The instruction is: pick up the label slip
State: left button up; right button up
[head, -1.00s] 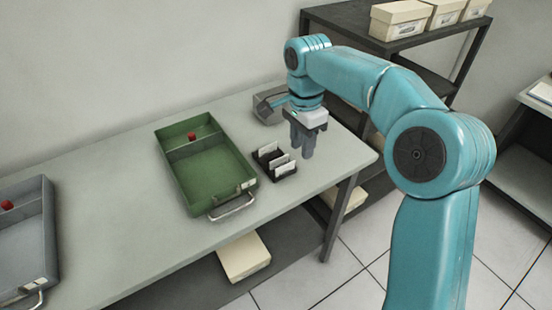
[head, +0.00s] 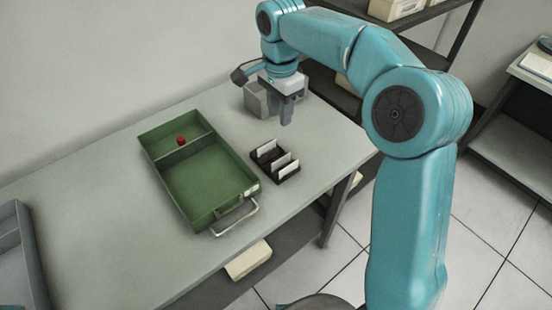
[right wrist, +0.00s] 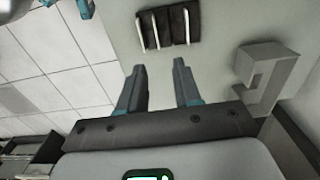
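White label slips (head: 288,169) stand upright in a small black rack (head: 262,170) on the bench, right of the green tray. They also show as thin white edges in the rack near the top of the right wrist view (right wrist: 186,25). My right gripper (head: 287,118) points down above the bench, behind the rack in the head view. In the right wrist view its two fingers (right wrist: 158,66) are spread with nothing between them, and the rack lies apart beyond their tips. I cannot read any slip.
The green tray (head: 213,212) with a red knob (head: 181,140) is left of the rack. A grey angular holder (head: 256,101) stands close behind my right gripper. A grey tray (head: 33,262) is at the left edge. The bench between the trays is clear.

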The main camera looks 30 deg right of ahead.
notch_tip(320, 180, down, 4)
jog(key=s, duration=0.2)
send_near(282, 166)
jog(key=shift+s+d+f, duration=0.1)
jog(key=shift+s+f, duration=0.05)
jog(key=shift+s, duration=0.05)
jog(key=f, duration=0.3)
jog(key=f+p, duration=0.1)
jog(key=f, duration=0.1)
jog(key=shift+w+a, duration=0.25)
jog(key=shift+w, duration=0.05)
jog(key=shift+s+d+f, duration=0.1)
jog(key=shift+f, duration=0.05)
jog(key=shift+s, duration=0.1)
jog(key=shift+w, duration=0.2)
grip_shut()
jog(key=shift+s, duration=0.1)
